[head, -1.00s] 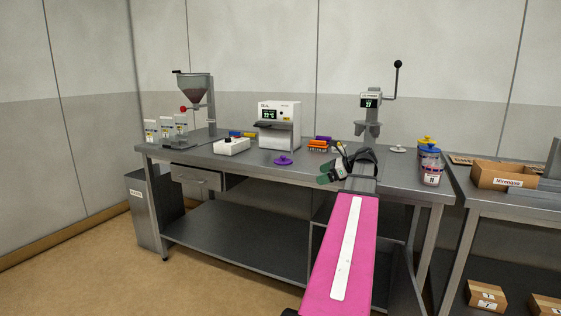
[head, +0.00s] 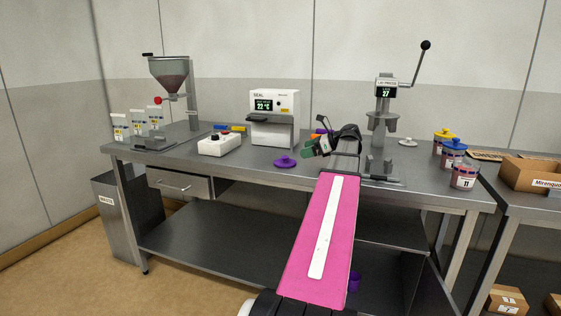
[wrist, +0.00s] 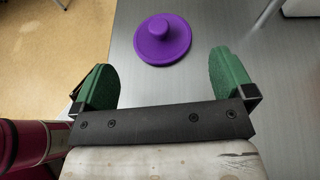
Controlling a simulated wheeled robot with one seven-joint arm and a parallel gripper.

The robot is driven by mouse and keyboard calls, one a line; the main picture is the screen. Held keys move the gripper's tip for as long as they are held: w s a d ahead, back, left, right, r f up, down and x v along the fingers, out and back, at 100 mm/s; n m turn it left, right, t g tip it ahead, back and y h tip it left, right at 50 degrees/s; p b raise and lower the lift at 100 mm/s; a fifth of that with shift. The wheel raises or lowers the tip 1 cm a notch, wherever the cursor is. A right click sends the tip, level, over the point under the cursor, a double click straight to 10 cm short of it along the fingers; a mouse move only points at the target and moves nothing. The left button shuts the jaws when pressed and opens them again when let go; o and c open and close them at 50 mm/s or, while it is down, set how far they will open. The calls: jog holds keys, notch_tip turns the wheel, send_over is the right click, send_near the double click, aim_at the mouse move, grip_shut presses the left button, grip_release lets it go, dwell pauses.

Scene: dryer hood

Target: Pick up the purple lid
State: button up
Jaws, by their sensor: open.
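The purple lid (head: 285,162) lies on the steel table near its front edge, in front of the sealing machine. It is a flat disc with a round knob on top, and it lies knob up. In the wrist view the lid (wrist: 162,40) is beyond the fingertips, a little left of the middle between them. My gripper (head: 308,150) is to the right of the lid in the head view, apart from it. In the wrist view its two green fingers (wrist: 163,78) are spread wide with nothing between them.
The sealing machine (head: 274,118) stands behind the lid, and a white box (head: 219,144) sits to its left. The lid press (head: 383,125) stands right of my gripper. Several lidded jars (head: 464,176) stand at the right end. The table around the lid is clear.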

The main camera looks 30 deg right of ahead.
aim_at(286, 156)
jog(key=x, duration=1)
jog(key=shift+a+f, duration=0.1)
jog(key=shift+a, duration=0.05)
jog(key=c, duration=0.5)
